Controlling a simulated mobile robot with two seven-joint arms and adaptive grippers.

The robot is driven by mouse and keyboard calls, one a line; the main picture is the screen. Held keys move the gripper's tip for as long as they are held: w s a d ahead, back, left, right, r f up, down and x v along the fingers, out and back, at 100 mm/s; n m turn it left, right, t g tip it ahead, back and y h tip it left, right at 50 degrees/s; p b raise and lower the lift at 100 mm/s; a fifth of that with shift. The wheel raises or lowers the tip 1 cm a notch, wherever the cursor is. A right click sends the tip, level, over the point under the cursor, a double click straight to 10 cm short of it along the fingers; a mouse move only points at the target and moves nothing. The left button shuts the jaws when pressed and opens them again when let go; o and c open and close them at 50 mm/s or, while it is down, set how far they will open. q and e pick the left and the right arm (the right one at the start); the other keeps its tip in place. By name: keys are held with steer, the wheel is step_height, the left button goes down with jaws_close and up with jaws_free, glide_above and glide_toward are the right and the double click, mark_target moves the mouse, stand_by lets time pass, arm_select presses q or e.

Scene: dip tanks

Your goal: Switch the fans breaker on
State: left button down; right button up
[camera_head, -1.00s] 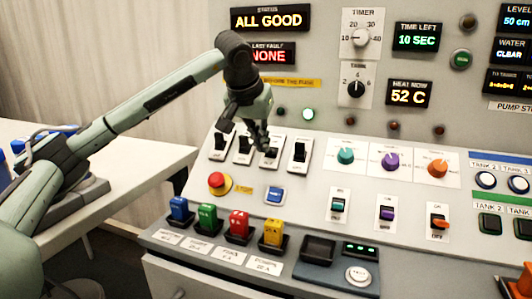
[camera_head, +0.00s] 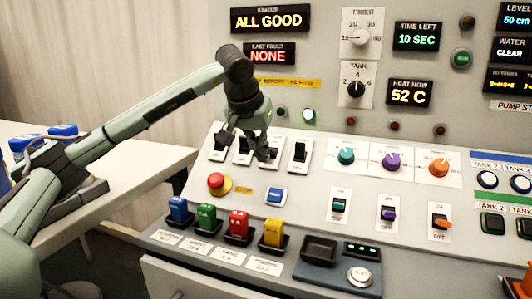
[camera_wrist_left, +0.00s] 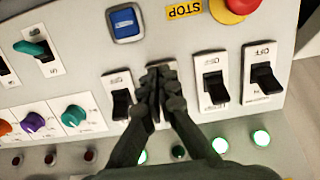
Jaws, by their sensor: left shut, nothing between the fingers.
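A row of black rocker breakers stands on the sloped panel; their labels are too small or turned to read, so I cannot tell which says fans. My left gripper (camera_head: 264,155) is shut and empty, with its fingertips at the third breaker from the left. In the left wrist view the gripper (camera_wrist_left: 158,82) covers most of that breaker; whether it touches is unclear. The first (camera_wrist_left: 265,78), second (camera_wrist_left: 217,86) and fourth breaker (camera_wrist_left: 121,102) show beside it. The lamp beyond the third breaker (camera_wrist_left: 178,152) is dark; the other lamps of the row glow. My right gripper is not in view.
A red stop button (camera_head: 218,183) and a blue button (camera_head: 275,195) lie in front of the breakers. Coloured fuses, such as the yellow one (camera_head: 273,232), stand on the lower ledge. Knobs, such as the teal one (camera_head: 346,156), are to the right.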

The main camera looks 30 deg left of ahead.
arm_select(q)
steer(key=shift+w+a+r+p, duration=0.2)
steer(key=shift+w+r+p, duration=0.3)
steer(key=shift+w+p, duration=0.65)
steer(key=shift+w, duration=0.05)
stand_by(0.3)
steer(key=shift+s+d+r+p, duration=0.15)
steer(key=shift+s+r, duration=0.15)
steer(key=shift+s, duration=0.25)
steer(key=shift+s+d+r+p, duration=0.1)
steer(key=shift+s+r, duration=0.15)
steer(key=shift+s, duration=0.35)
steer(key=shift+s+d+r+p, duration=0.15)
steer(key=shift+s+r, duration=0.15)
steer(key=shift+s, duration=0.25)
step_height(320, 180, up, 7)
steer(key=s+p, duration=0.1)
steer(key=s, duration=0.1)
steer(key=shift+d, duration=0.2)
